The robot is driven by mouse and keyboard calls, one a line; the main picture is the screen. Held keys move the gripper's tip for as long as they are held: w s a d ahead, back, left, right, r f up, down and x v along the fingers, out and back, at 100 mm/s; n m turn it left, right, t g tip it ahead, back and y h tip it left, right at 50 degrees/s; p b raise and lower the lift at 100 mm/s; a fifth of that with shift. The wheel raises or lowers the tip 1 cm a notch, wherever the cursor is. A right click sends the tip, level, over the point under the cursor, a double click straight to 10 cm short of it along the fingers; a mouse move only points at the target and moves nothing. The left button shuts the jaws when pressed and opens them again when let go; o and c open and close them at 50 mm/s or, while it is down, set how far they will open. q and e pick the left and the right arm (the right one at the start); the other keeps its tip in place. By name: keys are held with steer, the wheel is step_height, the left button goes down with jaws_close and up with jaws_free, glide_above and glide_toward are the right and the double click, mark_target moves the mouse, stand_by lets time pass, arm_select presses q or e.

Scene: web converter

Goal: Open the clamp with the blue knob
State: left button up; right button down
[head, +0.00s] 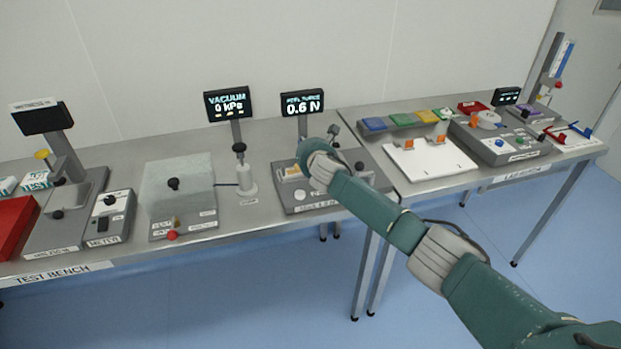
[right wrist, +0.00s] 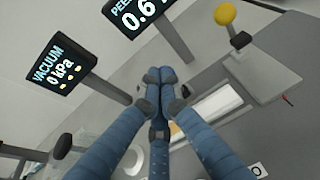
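My right gripper (head: 306,158) is over the peel force station (head: 300,207) on the test bench, with its arm coming in from the lower right. In the right wrist view its blue-grey fingers (right wrist: 158,82) come together at the tips, and I see nothing held between them. A clamp with a blue knob cannot be made out for certain. On the right bench, a blue-handled part (head: 586,132) stands beside a red-handled part (head: 547,131) on a white board, and a small blue knob (head: 499,142) sits on a grey unit. My left gripper is not in view.
A yellow knob (right wrist: 225,14) is near the gripper in the right wrist view. A transparent-covered unit (head: 178,186) is to the left. A white board with orange pieces (head: 430,158) is to the right.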

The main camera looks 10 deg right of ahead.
steer(key=w, duration=0.2)
steer(key=shift+w+a+r, duration=0.1)
steer(key=shift+w+r, duration=0.25)
steer(key=shift+r, duration=0.05)
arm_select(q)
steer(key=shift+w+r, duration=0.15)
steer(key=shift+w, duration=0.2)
arm_select(e)
steer(key=shift+w+r, duration=0.1)
steer(key=shift+w, duration=0.1)
